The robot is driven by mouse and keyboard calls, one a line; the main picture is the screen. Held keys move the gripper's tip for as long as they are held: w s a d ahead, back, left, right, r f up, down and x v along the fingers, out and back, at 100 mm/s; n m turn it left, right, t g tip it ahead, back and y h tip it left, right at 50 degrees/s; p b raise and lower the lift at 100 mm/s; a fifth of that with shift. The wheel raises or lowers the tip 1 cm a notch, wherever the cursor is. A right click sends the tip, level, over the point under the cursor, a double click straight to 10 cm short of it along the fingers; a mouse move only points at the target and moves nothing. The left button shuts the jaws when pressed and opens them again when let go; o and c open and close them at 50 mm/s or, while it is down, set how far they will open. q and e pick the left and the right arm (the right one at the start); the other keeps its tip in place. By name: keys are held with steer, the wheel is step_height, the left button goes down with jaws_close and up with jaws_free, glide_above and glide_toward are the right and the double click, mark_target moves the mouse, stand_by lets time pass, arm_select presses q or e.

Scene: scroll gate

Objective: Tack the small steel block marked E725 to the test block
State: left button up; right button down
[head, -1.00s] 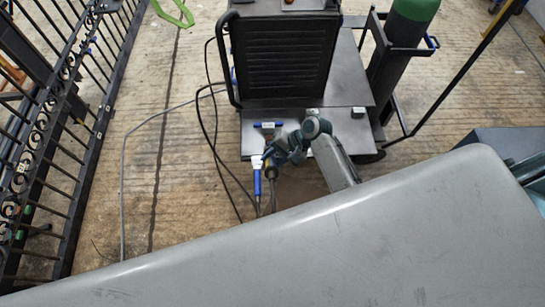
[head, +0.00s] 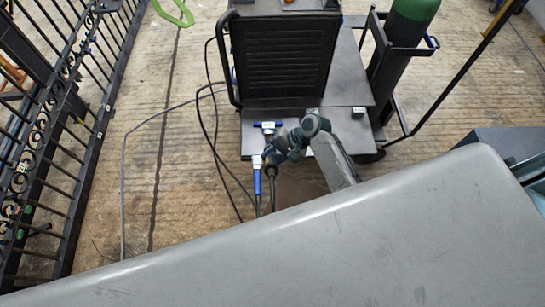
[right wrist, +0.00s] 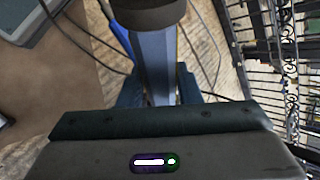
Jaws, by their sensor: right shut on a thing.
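My right gripper (head: 272,158) is at the front edge of the cart's lower shelf, beside a blue-handled tool (head: 257,181) with a pale top. In the right wrist view its fingers (right wrist: 157,88) are shut on a blue-grey handle (right wrist: 152,62) with a dark round end; I cannot tell exactly which tool this is. A small light-grey block (head: 359,112) sits on the right of the shelf, apart from the gripper; no marking on it is legible. I cannot pick out the test block for sure. My left gripper is not in view.
A black welding machine (head: 281,60) stands on the cart (head: 345,132). A green-topped gas cylinder (head: 402,40) is at the right. Cables (head: 123,195) loop over the floor. A black iron gate (head: 60,130) stands left.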

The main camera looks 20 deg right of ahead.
mark_target(273, 171)
steer(key=shift+p, duration=0.35)
stand_by(0.7)
steer(key=shift+s+a+r+p, duration=0.2)
steer(key=shift+s+r+p, duration=0.4)
steer(key=shift+p, duration=0.5)
steer(key=s+r+p, duration=0.1)
steer(key=s+p, duration=0.1)
steer(key=s+a+r+p, duration=0.1)
steer(key=s+r+p, duration=0.1)
steer(key=p, duration=0.1)
steer(key=s+r+p, duration=0.1)
steer(key=p, duration=0.2)
steer(key=shift+s+a+r, duration=0.3)
steer(key=shift+s+a, duration=0.05)
steer(key=shift+s, duration=0.05)
steer(key=shift+s+a+r+p, duration=0.1)
steer(key=shift+s+p, duration=0.25)
steer(key=shift+p, duration=0.1)
steer(key=shift+w, duration=0.1)
